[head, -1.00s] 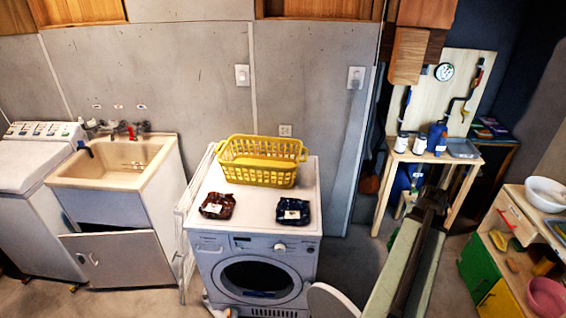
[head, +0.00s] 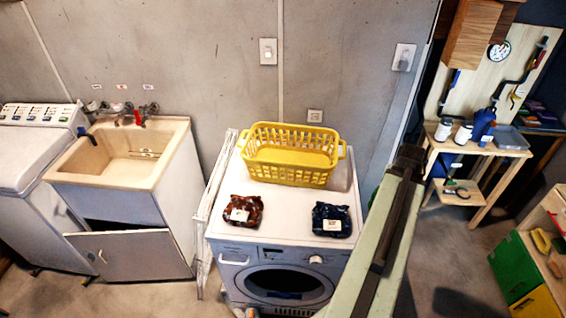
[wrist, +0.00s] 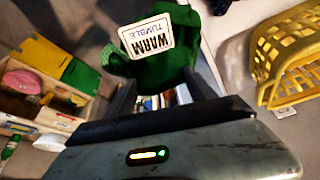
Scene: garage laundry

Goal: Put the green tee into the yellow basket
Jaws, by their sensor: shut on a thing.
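The green tee (wrist: 170,72) is a bunched dark green cloth with a white label reading WARM TUMBLE. My gripper (wrist: 158,84) is shut on it in the wrist view, and the cloth hangs between and beyond the fingers. The yellow basket (head: 288,173) stands upright on the back of the white washer's top, and its inside looks empty in the head view. It also shows at the right of the wrist view (wrist: 284,72), apart from the tee. The tee and my fingers cannot be made out in the head view.
A red-brown bundle (head: 243,209) and a dark blue bundle (head: 331,219) lie in front of the basket on the washer (head: 286,226). A sink (head: 120,160) is at left. A workbench (head: 480,148) with bottles and a shelf with green and yellow bins (head: 516,264) are at right.

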